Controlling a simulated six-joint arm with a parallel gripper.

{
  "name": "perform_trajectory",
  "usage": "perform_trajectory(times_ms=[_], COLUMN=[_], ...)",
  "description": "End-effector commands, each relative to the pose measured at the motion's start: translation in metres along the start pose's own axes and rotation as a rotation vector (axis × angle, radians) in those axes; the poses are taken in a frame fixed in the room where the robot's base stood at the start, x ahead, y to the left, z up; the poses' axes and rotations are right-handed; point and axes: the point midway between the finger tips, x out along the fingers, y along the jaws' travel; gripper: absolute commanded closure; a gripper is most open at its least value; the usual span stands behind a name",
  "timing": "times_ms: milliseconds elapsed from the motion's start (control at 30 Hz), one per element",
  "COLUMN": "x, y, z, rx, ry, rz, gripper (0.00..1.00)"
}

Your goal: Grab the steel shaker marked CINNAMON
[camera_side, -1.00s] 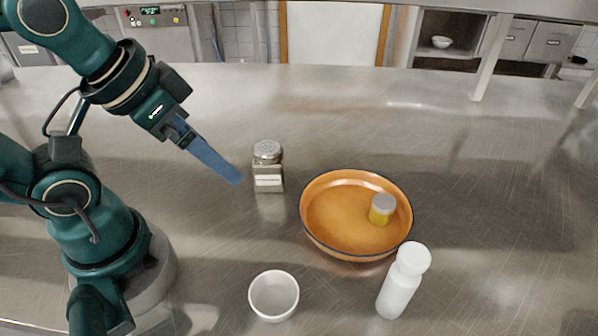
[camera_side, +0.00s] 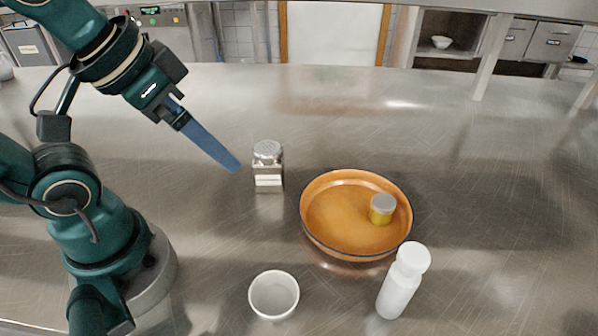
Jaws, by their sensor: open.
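A steel shaker (camera_side: 267,166) with a perforated domed top and a pale label stands upright on the metal counter, left of the orange dish. The writing on its label is too small to read. My gripper (camera_side: 236,168) has blue fingers that point down and to the right. Its tips are just left of the shaker, close to its upper part, with a small gap in the picture. The gripper is open with nothing held. The fingers overlap in this view, so the space between them is hidden.
An orange dish (camera_side: 325,226) with a dark rim holds a small yellow jar (camera_side: 381,209) with a grey lid. A white bowl (camera_side: 273,295) stands at the front, and a white bottle (camera_side: 403,281) stands right of it. The counter behind the shaker is clear.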

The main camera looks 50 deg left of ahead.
Motion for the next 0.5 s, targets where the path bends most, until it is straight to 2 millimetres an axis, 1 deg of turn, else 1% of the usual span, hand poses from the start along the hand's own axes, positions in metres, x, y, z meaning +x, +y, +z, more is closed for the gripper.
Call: perform_trajectory(times_ms=[33,167,200,333,467,500], x=[-0.009,-0.028,-0.020,-0.008,0.003,0.006], y=[0.000,0.000,-0.004,-0.018,-0.034,-0.039], z=[-0.006,-0.016,-0.010,-0.003,-0.003,-0.005], rx=[0.000,0.015,0.121,0.426,0.779,0.903], ry=[0.007,-0.002,-0.054,-0.173,-0.300,-0.345], rz=[0.000,-0.003,-0.031,-0.114,-0.208,-0.241], gripper=[0.00,0.00,0.00,0.00,0.00,0.00])
